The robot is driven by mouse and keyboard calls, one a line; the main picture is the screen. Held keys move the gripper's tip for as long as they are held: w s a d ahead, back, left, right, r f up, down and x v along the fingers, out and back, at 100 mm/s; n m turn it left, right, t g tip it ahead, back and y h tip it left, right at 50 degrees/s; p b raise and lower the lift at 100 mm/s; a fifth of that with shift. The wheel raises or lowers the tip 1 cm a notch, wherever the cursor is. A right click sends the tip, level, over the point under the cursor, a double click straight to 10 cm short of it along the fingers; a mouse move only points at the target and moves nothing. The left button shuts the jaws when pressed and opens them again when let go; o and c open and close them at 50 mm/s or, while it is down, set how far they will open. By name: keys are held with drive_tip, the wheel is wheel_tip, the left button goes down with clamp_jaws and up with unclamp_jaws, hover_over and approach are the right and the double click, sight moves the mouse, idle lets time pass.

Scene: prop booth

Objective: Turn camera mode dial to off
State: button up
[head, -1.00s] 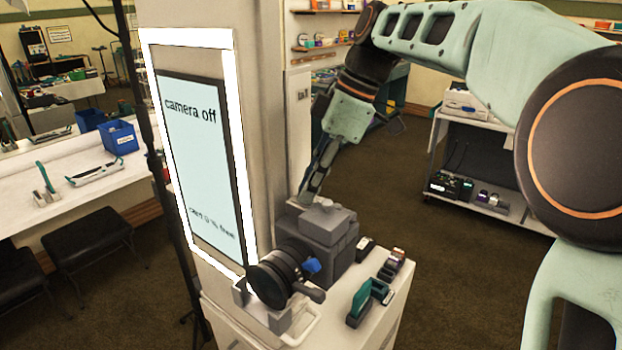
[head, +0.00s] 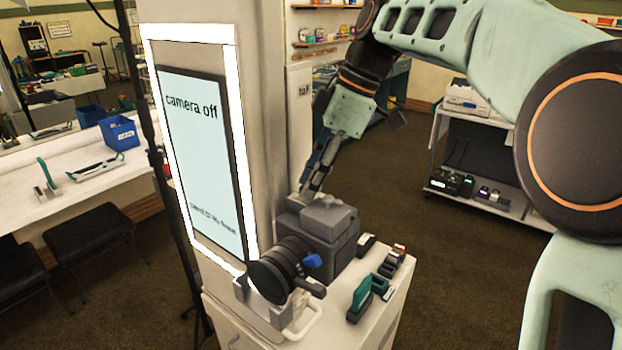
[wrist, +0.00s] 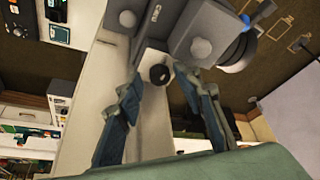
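The grey camera (head: 318,222) with a big black lens (head: 280,270) stands on a white cabinet. Its grey body also shows upside down in the wrist view (wrist: 199,47). A round black knob (wrist: 160,75), which looks like the mode dial, sits on a pale face in the wrist view. My gripper (wrist: 158,76) is open, with one finger on each side of the knob; I cannot tell whether they touch it. In the head view, my gripper (head: 309,194) is at the camera's far side, and the dial is hidden. The lit screen (head: 203,160) reads "camera off".
Small dark and green items (head: 362,294) lie on the cabinet (head: 386,318) right of the camera. A pale pillar (head: 262,110) rises close to my gripper's left. A cart (head: 482,196) stands at the right, with open floor between.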

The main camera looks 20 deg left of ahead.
drive_tip(key=v, duration=0.8)
